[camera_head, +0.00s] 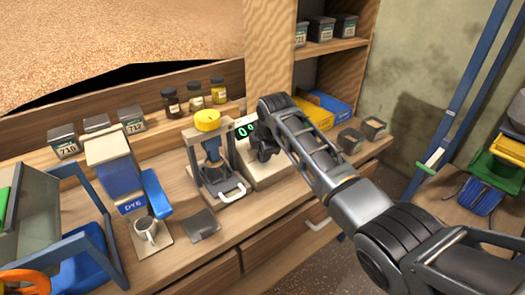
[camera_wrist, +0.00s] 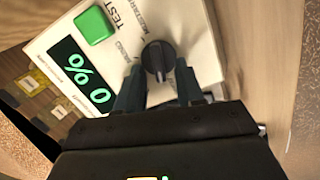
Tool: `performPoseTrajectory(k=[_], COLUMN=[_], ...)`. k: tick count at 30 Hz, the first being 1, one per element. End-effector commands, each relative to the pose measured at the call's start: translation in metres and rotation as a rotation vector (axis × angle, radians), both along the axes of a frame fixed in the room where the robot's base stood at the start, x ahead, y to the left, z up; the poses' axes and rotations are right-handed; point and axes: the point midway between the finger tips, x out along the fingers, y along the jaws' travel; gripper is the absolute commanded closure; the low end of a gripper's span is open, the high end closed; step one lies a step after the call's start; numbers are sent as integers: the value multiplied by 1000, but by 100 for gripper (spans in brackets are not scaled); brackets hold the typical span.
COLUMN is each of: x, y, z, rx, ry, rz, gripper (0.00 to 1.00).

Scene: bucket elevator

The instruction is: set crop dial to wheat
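The crop dial (camera_wrist: 158,56) is a dark round knob with a raised grip on a white moisture tester (camera_wrist: 190,22). In the head view the tester (camera_head: 262,176) stands on the bench, mostly behind my arm, and the dial is hidden there. My gripper (camera_wrist: 159,72) is open, with one fingertip on each side of the dial; I cannot tell whether they touch it. In the head view my gripper (camera_head: 264,152) is at the tester's front.
The tester has a green TEST button (camera_wrist: 95,25) and a display (camera_wrist: 80,72) reading 0%. A press-like stand with a yellow top (camera_head: 207,121) is just left of the tester. Jars (camera_head: 195,97) stand behind; blue and yellow boxes (camera_head: 326,104) lie to the right.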

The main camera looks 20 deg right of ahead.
Motion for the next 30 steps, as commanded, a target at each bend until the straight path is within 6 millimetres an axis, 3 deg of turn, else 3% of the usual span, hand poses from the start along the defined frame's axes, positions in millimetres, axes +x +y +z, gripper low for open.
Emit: performPoseTrajectory(k=[8, 21, 30], x=[-3, -29, -34], y=[0, -1, -1], z=[7, 60, 70], rx=[0, 0, 0], ry=[-2, -2, 1], rz=[0, 0, 0], gripper=[63, 63, 63])
